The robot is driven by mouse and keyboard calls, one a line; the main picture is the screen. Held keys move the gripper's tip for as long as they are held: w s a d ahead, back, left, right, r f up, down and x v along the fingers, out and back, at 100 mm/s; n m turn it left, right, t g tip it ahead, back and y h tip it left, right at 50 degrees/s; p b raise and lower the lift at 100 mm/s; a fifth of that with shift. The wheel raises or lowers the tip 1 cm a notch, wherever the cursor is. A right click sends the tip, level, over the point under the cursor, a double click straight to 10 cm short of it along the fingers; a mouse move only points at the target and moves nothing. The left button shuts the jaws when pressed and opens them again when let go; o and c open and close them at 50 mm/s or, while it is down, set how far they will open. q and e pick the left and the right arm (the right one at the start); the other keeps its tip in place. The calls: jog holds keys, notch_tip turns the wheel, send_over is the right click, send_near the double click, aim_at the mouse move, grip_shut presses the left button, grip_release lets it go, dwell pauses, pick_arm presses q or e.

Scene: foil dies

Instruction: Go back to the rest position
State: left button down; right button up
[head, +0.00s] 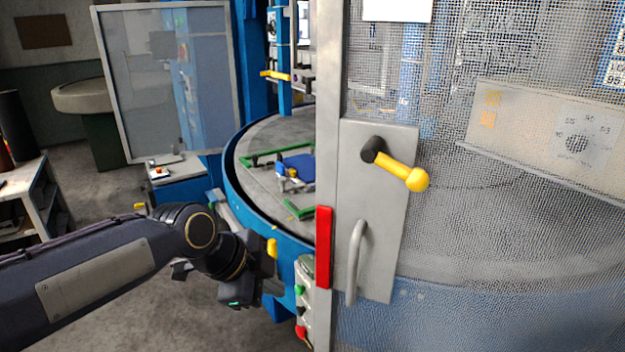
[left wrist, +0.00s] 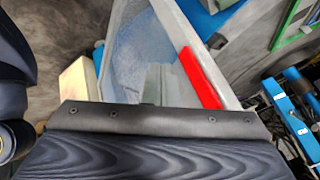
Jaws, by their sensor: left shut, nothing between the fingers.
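My left arm comes in from the left in the head view. My left gripper (head: 268,284) is shut and empty, in front of the blue round machine's lower rim. It is left of the mesh door (head: 480,230) and apart from its grey pull handle (head: 355,262). In the left wrist view a dark part of my own arm fills the bottom, and the fingertips are hidden. My right gripper is in neither view.
The mesh door carries a yellow-knobbed lever (head: 416,180) and a red strip (head: 324,247). A button box (head: 302,305) is close right of my left gripper. A round table (head: 262,140) holds green-framed parts. A clear panel (head: 165,80) stands behind.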

pick_arm(q)
jog(key=s+a+f+n, duration=0.3)
jog(key=s+a+n, duration=0.1)
jog(key=s+n, duration=0.2)
jog(key=s+a+f+n+y, duration=0.1)
jog(key=s+a+f+n, duration=0.1)
jog(key=s+a+n, duration=0.2)
jog(key=s+a+f+n+t, duration=0.1)
jog(key=s+a+f+n, duration=0.2)
jog(key=s+n, duration=0.7)
jog(key=shift+a+f+n+y, duration=0.3)
jog(key=shift+a+y, duration=0.1)
jog(key=shift+a, duration=0.2)
